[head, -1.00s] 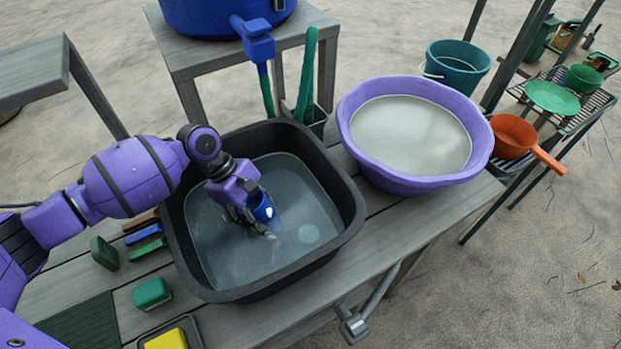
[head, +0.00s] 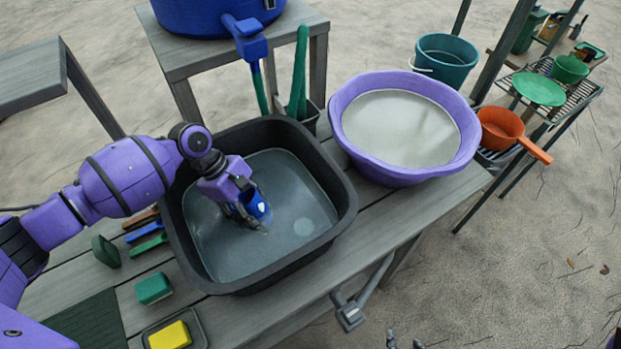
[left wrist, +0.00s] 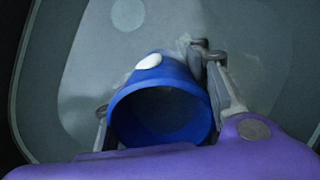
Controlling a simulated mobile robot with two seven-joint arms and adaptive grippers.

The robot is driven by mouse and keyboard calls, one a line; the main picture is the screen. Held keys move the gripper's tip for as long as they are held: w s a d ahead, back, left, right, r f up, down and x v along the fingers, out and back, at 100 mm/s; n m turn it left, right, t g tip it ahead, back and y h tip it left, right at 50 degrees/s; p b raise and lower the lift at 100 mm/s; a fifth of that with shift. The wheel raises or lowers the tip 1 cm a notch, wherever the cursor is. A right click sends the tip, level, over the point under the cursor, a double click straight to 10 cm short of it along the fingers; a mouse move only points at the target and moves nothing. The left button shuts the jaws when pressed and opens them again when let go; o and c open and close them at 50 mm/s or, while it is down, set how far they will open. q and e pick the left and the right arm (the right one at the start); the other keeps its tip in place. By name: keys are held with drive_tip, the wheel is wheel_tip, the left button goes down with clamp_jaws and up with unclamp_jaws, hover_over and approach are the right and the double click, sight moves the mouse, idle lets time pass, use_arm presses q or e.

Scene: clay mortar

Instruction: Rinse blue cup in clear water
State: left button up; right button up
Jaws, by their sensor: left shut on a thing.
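The blue cup (head: 259,205) is in my left gripper (head: 249,215), inside the black basin (head: 345,215) of clear water. In the left wrist view, the fingers of my left gripper lie on both sides of the cup (left wrist: 160,112). Its open mouth faces the wrist camera, and a white spot shows on its side. The fingertips are low at the water; how deep the cup sits is hard to tell. Grey tips, seemingly of my right gripper (head: 404,341), just show at the bottom edge of the head view.
A purple basin (head: 345,150) of cloudy water stands right of the black basin. A green sponge (head: 153,288), a yellow sponge (head: 170,336) and brushes (head: 146,232) lie at the left. A blue barrel (head: 205,15) with a tap stands behind. An orange pan (head: 500,128) is farther right.

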use_arm(q)
drive_tip(key=shift+a, duration=0.1)
drive_tip(key=shift+w+d+p, duration=0.15)
drive_tip(key=shift+d, duration=0.45)
drive_tip(key=shift+w+d+p, duration=0.15)
drive_tip(key=shift+d, duration=0.45)
drive_tip(key=shift+s+a+p, duration=0.2)
drive_tip(key=shift+a+p, duration=0.05)
drive_tip(key=shift+a, duration=0.4)
drive_tip(key=shift+s+a+p, duration=0.15)
drive_tip(key=shift+a+p, duration=0.05)
drive_tip(key=shift+a, duration=0.45)
drive_tip(key=shift+w+d, duration=0.2)
drive_tip(key=shift+d, duration=0.45)
drive_tip(key=shift+w+d, duration=0.15)
drive_tip(key=shift+d, duration=0.5)
drive_tip(key=shift+s+a+p, duration=0.2)
drive_tip(key=shift+a+p, duration=0.1)
drive_tip(key=shift+a, duration=0.35)
drive_tip(key=shift+s+a+p, duration=0.15)
drive_tip(key=shift+a+p, duration=0.1)
drive_tip(key=shift+a, duration=0.35)
drive_tip(key=shift+w+d, duration=0.15)
drive_tip(key=shift+d, duration=0.45)
use_arm(e)
drive_tip(key=w+r+t, duration=0.1)
drive_tip(key=w+r, duration=0.2)
drive_tip(key=r, duration=0.2)
drive_tip(key=shift+w+r, duration=0.25)
drive_tip(key=shift+w, duration=0.15)
